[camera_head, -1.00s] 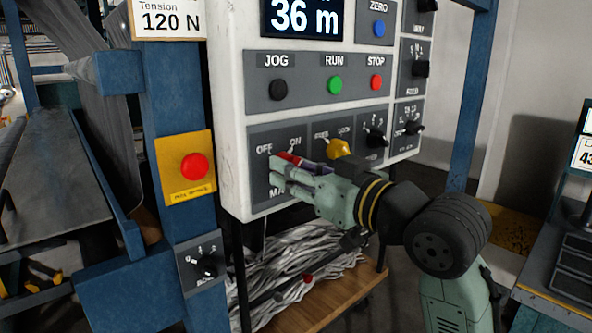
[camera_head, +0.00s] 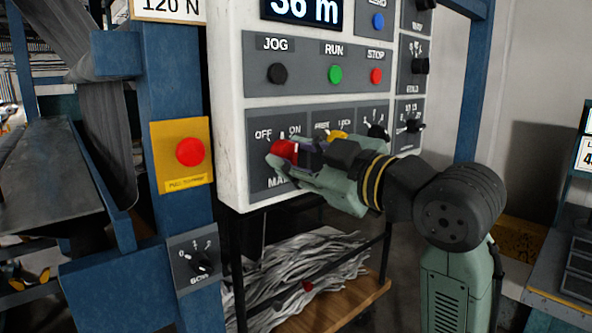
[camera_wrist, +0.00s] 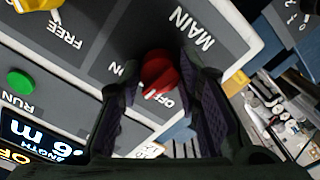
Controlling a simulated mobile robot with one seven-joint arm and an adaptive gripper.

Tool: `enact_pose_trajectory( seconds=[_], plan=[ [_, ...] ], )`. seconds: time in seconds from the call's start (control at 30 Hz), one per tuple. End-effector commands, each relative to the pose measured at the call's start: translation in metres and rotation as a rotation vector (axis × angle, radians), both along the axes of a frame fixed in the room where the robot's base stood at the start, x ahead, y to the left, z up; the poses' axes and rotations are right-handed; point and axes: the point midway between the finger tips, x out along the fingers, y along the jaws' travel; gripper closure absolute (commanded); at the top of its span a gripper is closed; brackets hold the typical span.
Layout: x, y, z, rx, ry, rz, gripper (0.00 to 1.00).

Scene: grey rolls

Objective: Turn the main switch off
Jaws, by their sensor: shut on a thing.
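The main switch is a red knob (camera_head: 284,151) on the lower left plate of the white control panel (camera_head: 229,120), under the OFF and ON labels. My gripper (camera_head: 280,161) is at this knob and covers part of the plate and the MAIN label. In the wrist view the red knob (camera_wrist: 159,73) sits between the two dark finger pads, close to the OFF label. My gripper is shut on the knob.
A yellow knob (camera_head: 337,134) and black rotary knobs (camera_head: 377,132) sit just right of my gripper. JOG, RUN and STOP buttons (camera_head: 335,74) are above. A red button on a yellow plate (camera_head: 190,152) is on the blue post to the left. Grey strips lie on a shelf below.

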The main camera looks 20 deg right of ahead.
Motion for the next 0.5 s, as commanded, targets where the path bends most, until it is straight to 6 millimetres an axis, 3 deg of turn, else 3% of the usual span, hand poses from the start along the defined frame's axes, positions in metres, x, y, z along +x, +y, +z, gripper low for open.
enact_pose_trajectory(
  seconds=[0.5],
  plan=[
    [0.0002,-0.0004,-0.0017,-0.458,-0.165,0.000,0.97]
  ],
)
